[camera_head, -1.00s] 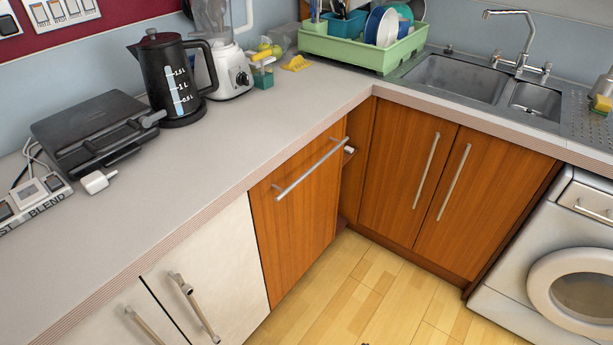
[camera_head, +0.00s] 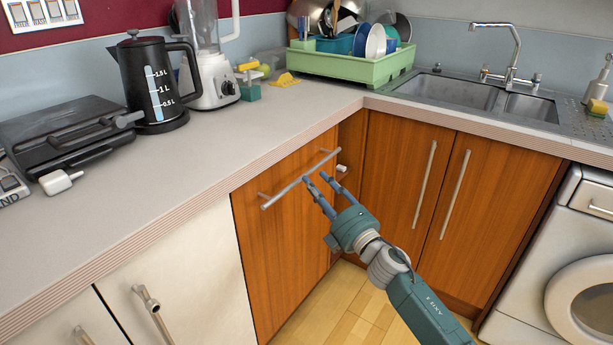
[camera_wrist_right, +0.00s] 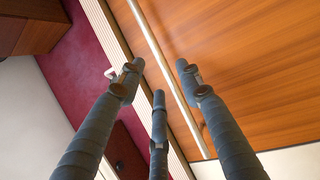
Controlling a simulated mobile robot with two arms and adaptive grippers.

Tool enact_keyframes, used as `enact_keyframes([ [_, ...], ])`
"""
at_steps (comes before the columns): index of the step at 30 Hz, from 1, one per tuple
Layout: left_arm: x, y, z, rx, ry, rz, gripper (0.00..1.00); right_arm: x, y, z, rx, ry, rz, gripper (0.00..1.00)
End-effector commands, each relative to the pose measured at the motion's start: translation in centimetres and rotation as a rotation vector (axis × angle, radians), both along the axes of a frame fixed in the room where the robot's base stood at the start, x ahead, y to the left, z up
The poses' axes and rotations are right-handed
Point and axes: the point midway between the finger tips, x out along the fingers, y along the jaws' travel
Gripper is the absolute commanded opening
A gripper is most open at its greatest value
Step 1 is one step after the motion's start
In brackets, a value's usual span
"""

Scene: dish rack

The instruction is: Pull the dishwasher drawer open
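The dishwasher drawer has an orange wooden front (camera_head: 283,235) below the counter and looks closed. Its long metal bar handle (camera_head: 283,192) runs across the top of the front. My right gripper (camera_head: 316,179) is at the right part of the handle, with its fingers apart and nothing held. In the right wrist view, the handle (camera_wrist_right: 158,50) runs diagonally between the open fingertips (camera_wrist_right: 160,80). I cannot tell whether the fingers touch it. My left gripper is not in view.
White cupboards (camera_head: 180,270) with handles stand left of the drawer. Wooden cupboards (camera_head: 405,175) stand right, close beside my right arm, with a washing machine (camera_head: 560,240) beyond. The counter (camera_head: 210,150) above holds a kettle (camera_head: 155,95). Floor (camera_head: 345,310) before the drawer looks clear.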

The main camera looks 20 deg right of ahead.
Motion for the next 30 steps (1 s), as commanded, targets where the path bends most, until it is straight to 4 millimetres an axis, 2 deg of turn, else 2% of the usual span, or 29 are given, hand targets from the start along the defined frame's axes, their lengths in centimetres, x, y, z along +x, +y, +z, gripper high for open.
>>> enact_keyframes([
  [3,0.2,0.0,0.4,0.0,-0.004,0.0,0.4,2.3,0.6,0.4,0.0,-0.001,-0.001,0.35],
  [9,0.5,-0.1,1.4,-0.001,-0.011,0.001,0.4,4.7,1.2,0.8,0.001,0.001,-0.002,0.35],
  [21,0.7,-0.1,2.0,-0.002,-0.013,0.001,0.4,5.4,1.5,0.9,0.001,0.002,-0.001,0.35],
  [26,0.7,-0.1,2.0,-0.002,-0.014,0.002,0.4,5.4,1.4,0.9,0.002,0.003,0.0,0.04],
  [27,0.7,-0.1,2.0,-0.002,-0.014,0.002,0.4,5.4,1.4,0.9,0.002,0.003,0.0,0.0],
  [30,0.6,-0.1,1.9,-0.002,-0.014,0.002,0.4,5.4,1.4,0.9,0.002,0.003,0.0,0.0],
])
